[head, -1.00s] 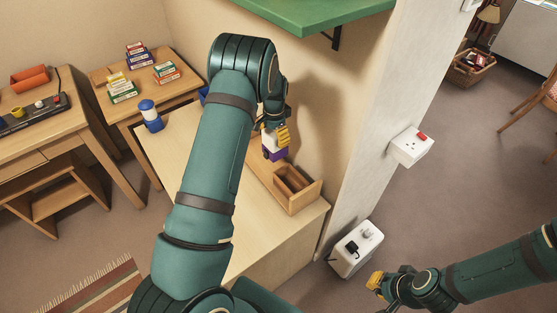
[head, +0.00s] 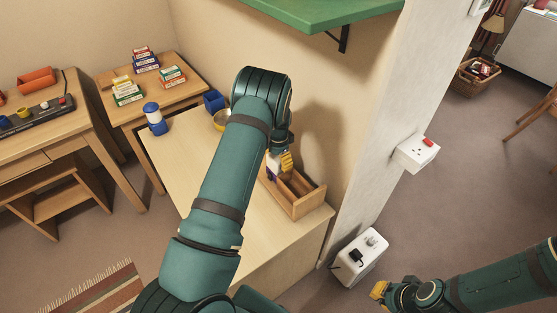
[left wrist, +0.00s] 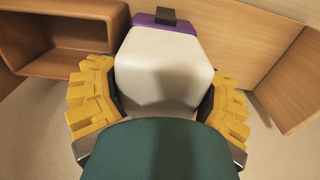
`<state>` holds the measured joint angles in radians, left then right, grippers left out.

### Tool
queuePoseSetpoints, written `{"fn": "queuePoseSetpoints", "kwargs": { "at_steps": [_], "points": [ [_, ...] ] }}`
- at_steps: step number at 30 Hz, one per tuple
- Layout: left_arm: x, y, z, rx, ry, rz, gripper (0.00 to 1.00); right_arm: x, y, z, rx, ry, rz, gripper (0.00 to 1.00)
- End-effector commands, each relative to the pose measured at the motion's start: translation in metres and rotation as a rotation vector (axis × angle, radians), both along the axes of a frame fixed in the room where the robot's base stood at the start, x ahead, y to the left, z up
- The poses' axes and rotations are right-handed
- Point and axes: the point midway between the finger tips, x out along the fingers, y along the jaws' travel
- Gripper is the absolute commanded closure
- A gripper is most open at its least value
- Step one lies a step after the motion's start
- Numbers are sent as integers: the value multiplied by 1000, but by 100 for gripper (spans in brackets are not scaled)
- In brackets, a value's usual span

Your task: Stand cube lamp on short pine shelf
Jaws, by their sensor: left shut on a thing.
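The cube lamp, white with a purple end, is held in my left gripper (head: 284,161); a small part of the lamp (head: 272,168) shows in the head view. In the left wrist view the lamp's white body (left wrist: 165,70) sits between the yellow fingers, its purple end and a black tab away from the palm. A pine unit with open compartments (head: 302,207), seemingly the short pine shelf, stands on the desk against the wall, just by the lamp. An open pine compartment (left wrist: 62,40) also shows in the left wrist view. I cannot tell contact. My right gripper (head: 379,290) is low, away from the desk.
The desk (head: 195,150) is largely clear in front. A green shelf (head: 310,18) overhangs on the wall. A white wall corner with a socket (head: 418,152) is at right.

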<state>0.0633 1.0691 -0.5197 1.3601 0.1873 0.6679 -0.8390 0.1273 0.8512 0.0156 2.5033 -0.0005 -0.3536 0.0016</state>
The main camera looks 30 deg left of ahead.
Motion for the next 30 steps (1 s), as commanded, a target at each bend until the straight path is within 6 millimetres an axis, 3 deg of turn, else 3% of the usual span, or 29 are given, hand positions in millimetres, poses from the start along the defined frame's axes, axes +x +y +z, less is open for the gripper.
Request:
{"fn": "queuePoseSetpoints", "kwargs": {
  "at_steps": [2, 3, 4, 5, 17, 30],
  "points": [
    [0, 0, -1, 0, -1, 0, 70, 0, 0, -2, 0, 0, 0, 100],
    [0, 0, -1, -1, 0, 0, 14, 0, 0, -1, 0, 0, 0, 100],
    [0, 0, -1, -1, 0, 0, 3, 0, 0, -1, 0, 0, 0, 100],
    [0, 0, -1, -1, 0, 0, 0, 0, 0, -1, 0, 0, 0, 100],
    [0, 0, 8, -1, -2, 0, 0, 0, 0, 2, 0, 0, 0, 100],
    [1, -1, 91, -2, -4, 0, 0, -3, 0, 19, 1, 8, 2, 100]
  ]
}}
